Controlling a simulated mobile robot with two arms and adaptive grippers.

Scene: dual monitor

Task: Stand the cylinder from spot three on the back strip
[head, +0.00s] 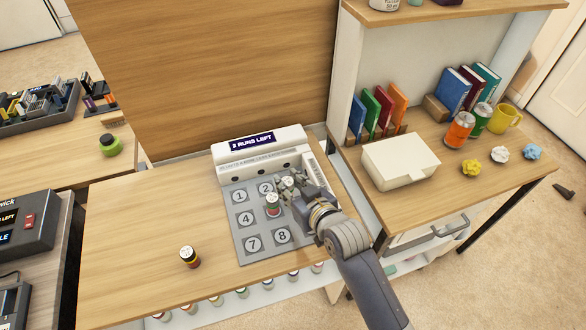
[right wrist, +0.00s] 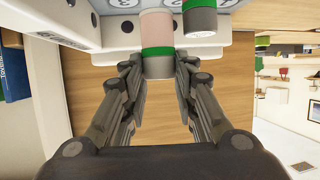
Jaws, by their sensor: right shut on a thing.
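The grey numbered board (head: 246,203) lies on the wooden table. A white strip with dark round marks (head: 262,169) runs along its back, below a display. My right gripper (head: 297,187) is over the board's right side, shut on a cylinder with a grey end (head: 288,182). In the right wrist view that cylinder (right wrist: 157,40) is between the fingertips, pale pink with a green band. The gripper hides spot three and the cylinder's foot. A second cylinder (head: 272,206) with a green band stands upright around the middle spot. My left gripper is out of view.
A white box (head: 400,161), cans and books stand on the right table.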

